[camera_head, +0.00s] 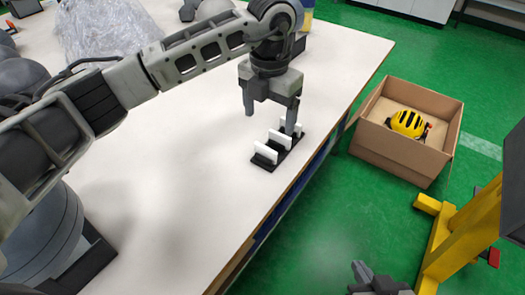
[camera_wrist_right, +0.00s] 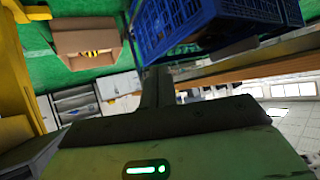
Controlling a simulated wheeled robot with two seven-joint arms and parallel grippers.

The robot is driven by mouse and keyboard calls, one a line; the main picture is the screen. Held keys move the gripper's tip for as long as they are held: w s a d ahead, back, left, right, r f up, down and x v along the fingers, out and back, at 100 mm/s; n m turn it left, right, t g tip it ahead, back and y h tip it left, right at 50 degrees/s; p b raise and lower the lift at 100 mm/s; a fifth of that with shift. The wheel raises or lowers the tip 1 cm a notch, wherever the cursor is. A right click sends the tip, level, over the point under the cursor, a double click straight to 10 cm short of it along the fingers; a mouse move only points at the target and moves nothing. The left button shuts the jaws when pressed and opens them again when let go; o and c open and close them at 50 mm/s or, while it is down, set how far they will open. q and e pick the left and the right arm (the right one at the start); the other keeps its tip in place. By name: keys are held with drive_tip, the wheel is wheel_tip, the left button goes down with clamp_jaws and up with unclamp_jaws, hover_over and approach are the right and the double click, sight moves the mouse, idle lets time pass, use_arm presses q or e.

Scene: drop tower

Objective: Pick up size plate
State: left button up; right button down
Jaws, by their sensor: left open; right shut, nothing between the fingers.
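Several white size plates stand upright in a row in a black rack (camera_head: 288,157) near the table's right edge; the nearest white plate (camera_head: 266,152) is in front, with another white plate (camera_head: 280,138) behind it. My left gripper (camera_head: 269,120) points down above the rack's far end, fingers spread and nothing seen between them. Its right finger overlaps the farthest plate in the picture; I cannot tell whether they touch. My right gripper (camera_head: 362,272) is low at the bottom of the head view, off the table. In the right wrist view, its fingers (camera_wrist_right: 158,88) are together and empty.
A cardboard box (camera_head: 404,160) with a yellow-black helmet (camera_head: 409,123) stands on the green floor, right of the white table (camera_head: 170,215). A yellow frame (camera_head: 455,235) stands at the right. Clear plastic wrap (camera_head: 105,28) lies at the table's back left. A blue crate (camera_wrist_right: 210,25) shows in the wrist view.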

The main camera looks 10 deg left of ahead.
use_arm(q)
hover_over(266, 147)
wheel_tip(266, 147, down, 4)
drive_tip(key=shift+w+d+f, duration=0.15)
drive_tip(key=shift+f, duration=0.1)
drive_tip(key=shift+s+f+p, duration=0.15)
drive_tip(key=shift+f+p, duration=0.15)
drive_tip(key=shift+f, duration=1.05)
drive_tip(key=shift+s+f+p, duration=0.1)
drive_tip(key=shift+f+p, duration=0.2)
drive_tip(key=shift+f, duration=1)
drive_tip(key=c, duration=1.1)
drive_tip(key=shift+r, duration=0.2)
